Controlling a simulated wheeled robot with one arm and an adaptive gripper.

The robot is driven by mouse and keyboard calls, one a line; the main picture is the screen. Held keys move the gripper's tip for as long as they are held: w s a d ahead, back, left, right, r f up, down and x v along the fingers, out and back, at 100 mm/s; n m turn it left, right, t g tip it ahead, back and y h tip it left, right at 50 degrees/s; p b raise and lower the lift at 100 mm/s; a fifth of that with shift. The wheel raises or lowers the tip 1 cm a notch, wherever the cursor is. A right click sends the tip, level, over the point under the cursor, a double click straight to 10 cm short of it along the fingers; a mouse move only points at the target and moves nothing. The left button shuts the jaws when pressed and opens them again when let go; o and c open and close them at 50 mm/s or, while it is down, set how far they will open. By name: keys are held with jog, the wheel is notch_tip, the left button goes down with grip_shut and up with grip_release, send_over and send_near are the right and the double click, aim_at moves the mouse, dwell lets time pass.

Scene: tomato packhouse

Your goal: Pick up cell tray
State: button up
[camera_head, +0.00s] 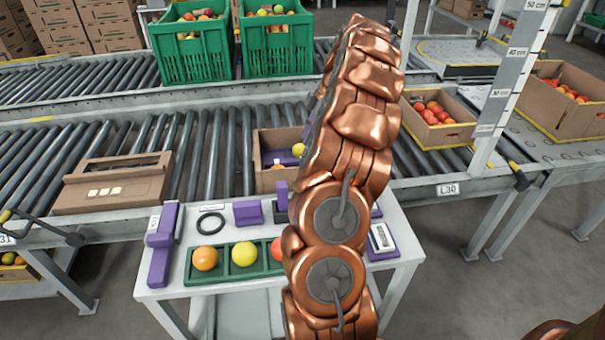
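A green tray with cells (225,263) lies on the small white table. An orange tomato (205,258), a yellow tomato (244,254) and a red tomato (277,249) sit in it. My copper arm rises in front of the tray's right end and hides it. My gripper does not show; only arm links are seen, reaching up past the conveyor.
On the white table (150,283) are purple fixtures (159,265), a black ring (210,223) and a purple device (381,240) at right.

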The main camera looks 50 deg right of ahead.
jog(key=shift+s+d+f, duration=0.15)
jog(key=shift+d+f, duration=0.3)
jog(key=shift+d, duration=0.05)
jog(key=shift+f, duration=0.25)
jog(key=shift+d+b+x, duration=0.15)
jog(key=shift+b+x, duration=0.5)
jog(key=shift+x, duration=1.15)
jog(key=shift+d+b+x, duration=0.1)
jog(key=shift+b+x, duration=0.5)
jog(key=shift+x, duration=1.25)
jog(key=shift+f, duration=0.1)
jog(key=shift+c, duration=0.2)
grip_shut()
